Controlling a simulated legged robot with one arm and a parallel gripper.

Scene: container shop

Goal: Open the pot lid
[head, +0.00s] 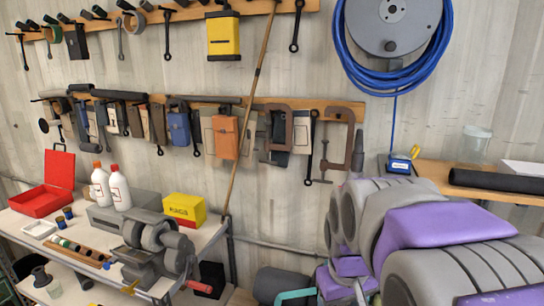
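I cannot make out a pot or a pot lid for certain. A clear jar (477,145) with a pale top stands on the wooden shelf at the right. A dark grey rounded object (281,284) shows low at the bottom middle, partly cut off and partly behind my arm; I cannot tell what it is. My grey and purple arm fills the lower right. My gripper is not in view.
A workbench (205,232) at the left holds a vise (158,245), white bottles (119,187), a red case (45,195) and a yellow rags box (184,208). A long stick (251,107) leans against the wall. A blue hose reel (392,45) hangs at the upper right.

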